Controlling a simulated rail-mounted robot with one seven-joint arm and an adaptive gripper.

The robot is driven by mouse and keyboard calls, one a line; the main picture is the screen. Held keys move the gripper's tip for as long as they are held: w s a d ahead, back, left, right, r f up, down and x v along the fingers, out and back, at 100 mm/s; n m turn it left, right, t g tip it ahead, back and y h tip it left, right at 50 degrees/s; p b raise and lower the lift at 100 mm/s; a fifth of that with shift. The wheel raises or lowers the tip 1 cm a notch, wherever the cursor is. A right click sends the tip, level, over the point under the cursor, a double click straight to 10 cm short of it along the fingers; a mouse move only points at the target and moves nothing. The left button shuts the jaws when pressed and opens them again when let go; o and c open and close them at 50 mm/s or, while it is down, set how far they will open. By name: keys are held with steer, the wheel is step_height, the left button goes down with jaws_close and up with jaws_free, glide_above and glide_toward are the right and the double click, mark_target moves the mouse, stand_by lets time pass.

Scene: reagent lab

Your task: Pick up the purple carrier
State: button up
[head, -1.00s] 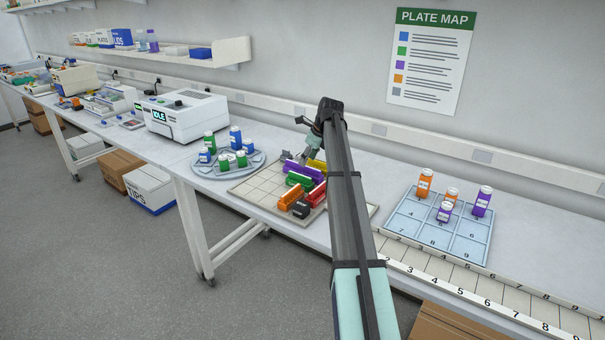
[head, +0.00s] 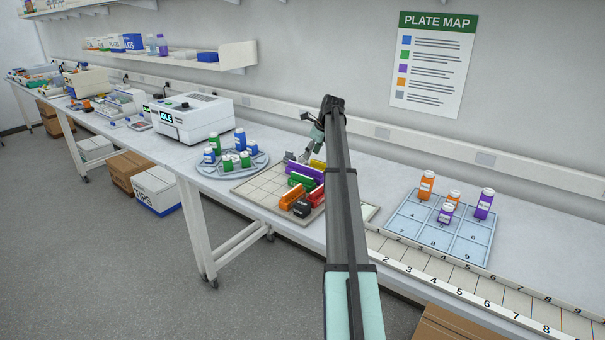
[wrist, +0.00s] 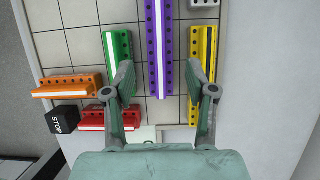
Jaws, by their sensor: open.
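The purple carrier (wrist: 159,45) is a long bar with a row of holes and a white strip. It lies on a tiled tray (wrist: 77,47) and runs up the wrist view from between my fingers. My gripper (wrist: 159,75) is open, one finger on each side of the carrier's near end, with gaps on both sides. In the head view the purple carrier (head: 305,172) sits near the far side of the tray (head: 262,187), and my gripper (head: 306,156) is over its far end, partly hidden by my arm.
A green carrier (wrist: 117,48) lies left of the purple one and a yellow carrier (wrist: 203,50) right, both close to my fingers. Orange (wrist: 70,86) and red (wrist: 108,118) carriers and a black STOP block (wrist: 63,120) lie nearby. A round rack of bottles (head: 232,170) stands left of the tray.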

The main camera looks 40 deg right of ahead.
mark_target(305, 166)
steer(key=p+x, duration=0.3)
steer(key=x, duration=0.8)
steer(key=shift+w+a, duration=0.1)
steer(key=shift+w, duration=0.1)
jaws_close()
